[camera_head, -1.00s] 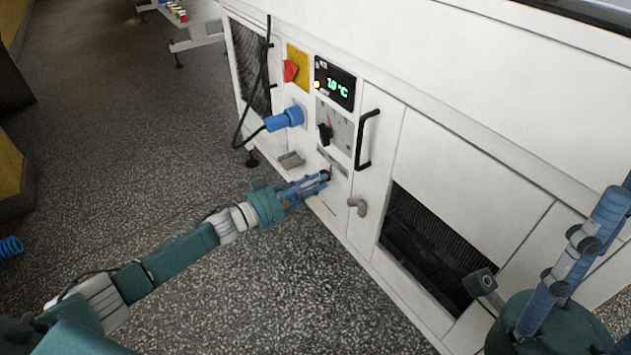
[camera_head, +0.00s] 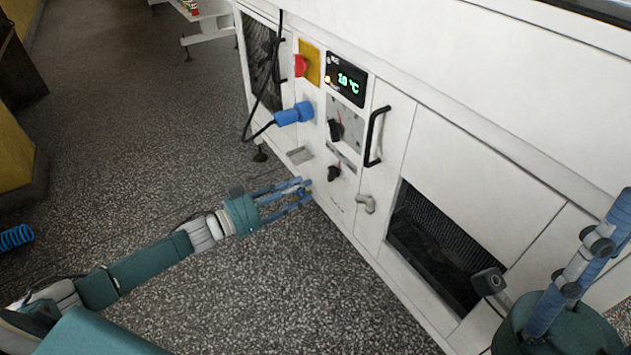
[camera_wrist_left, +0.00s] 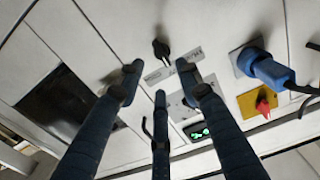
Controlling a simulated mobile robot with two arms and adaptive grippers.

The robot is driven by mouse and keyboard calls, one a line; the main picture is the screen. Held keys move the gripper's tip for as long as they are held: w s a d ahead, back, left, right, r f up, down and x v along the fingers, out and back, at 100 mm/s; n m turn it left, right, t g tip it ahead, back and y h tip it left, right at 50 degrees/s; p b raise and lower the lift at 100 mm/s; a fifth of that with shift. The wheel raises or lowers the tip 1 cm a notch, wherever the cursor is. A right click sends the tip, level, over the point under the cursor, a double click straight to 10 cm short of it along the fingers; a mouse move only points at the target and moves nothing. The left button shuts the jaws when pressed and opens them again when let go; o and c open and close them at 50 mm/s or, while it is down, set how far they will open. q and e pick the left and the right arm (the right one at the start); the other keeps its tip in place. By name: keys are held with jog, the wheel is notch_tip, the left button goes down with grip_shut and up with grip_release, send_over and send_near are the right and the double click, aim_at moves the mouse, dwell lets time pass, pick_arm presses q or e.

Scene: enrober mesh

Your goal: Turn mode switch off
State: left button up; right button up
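Two black rotary switches show on the white machine's control panel in the head view: an upper switch (camera_head: 335,131) on a grey plate and a lower switch (camera_head: 333,174) beneath a label strip. I cannot read which is the mode switch. My left gripper (camera_head: 306,191) is open and empty, just left of and below the lower switch, apart from it. The left wrist view shows its fingers spread, with a black switch (camera_wrist_left: 161,48) beyond them and clear of them. My right gripper (camera_head: 545,275) is at the lower right, its fingers spread, holding nothing visible.
Around the switches are a red switch on yellow (camera_head: 301,65), a green display (camera_head: 347,80), a blue plug (camera_head: 295,114) with black cable, a black handle (camera_head: 375,137) and a grey pipe outlet (camera_head: 366,203). The floor (camera_head: 240,300) left of the machine is clear.

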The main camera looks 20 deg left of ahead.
pick_arm(q)
jog(key=v, duration=0.4)
jog(key=shift+a, duration=0.1)
jog(key=shift+s, duration=0.1)
dwell(0.3)
